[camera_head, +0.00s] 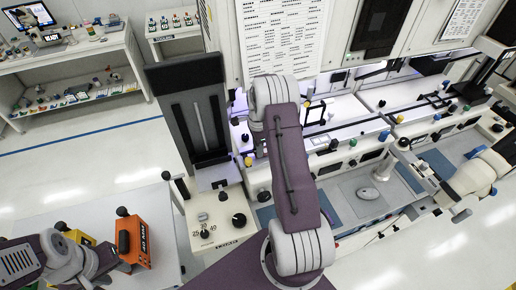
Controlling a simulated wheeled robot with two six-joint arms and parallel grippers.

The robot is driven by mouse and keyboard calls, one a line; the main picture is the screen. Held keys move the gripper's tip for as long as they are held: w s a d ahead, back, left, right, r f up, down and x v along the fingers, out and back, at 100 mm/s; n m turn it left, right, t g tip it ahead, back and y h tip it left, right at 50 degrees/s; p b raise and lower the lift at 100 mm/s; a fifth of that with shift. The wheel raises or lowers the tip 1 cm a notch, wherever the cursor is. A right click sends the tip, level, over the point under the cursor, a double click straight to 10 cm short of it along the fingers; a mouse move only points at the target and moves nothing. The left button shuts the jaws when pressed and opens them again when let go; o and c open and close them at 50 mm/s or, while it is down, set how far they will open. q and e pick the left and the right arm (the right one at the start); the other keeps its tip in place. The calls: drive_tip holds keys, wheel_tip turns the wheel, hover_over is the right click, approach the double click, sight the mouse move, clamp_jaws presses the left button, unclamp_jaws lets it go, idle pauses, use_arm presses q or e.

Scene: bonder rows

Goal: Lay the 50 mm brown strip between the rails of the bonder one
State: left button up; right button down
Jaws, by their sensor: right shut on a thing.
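My left gripper (92,268) is low at the left edge of the view, close beside an orange box on a pale table. Its fingers are too small and overlapped to tell whether they are open. My right arm's purple link (302,180) rises through the middle of the view; its gripper is hidden behind it or out of sight. A row of bonders runs from the middle to the right, with a pale work area (345,195) and dark blue mats (440,163). I cannot make out the 50 mm brown strip or the rails, nor which machine is bonder one.
An orange box (140,238) stands on the table at lower left. A tall dark panel (190,115) stands behind a cream control box (217,222) with black knobs. Shelves (75,75) stand at upper left; the floor between is clear.

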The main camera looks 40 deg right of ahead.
drive_tip(key=shift+f, duration=0.1)
drive_tip(key=shift+f+b, duration=0.6)
drive_tip(key=shift+f, duration=0.2)
drive_tip(key=shift+f, duration=0.35)
idle(0.4)
drive_tip(key=c, duration=1.1)
unclamp_jaws()
drive_tip(key=shift+o, duration=0.2)
drive_tip(key=shift+r+b, duration=0.1)
drive_tip(key=shift+b, duration=0.2)
wheel_tip(320, 180, up, 9)
drive_tip(key=b, duration=0.3)
drive_tip(key=shift+a, duration=0.1)
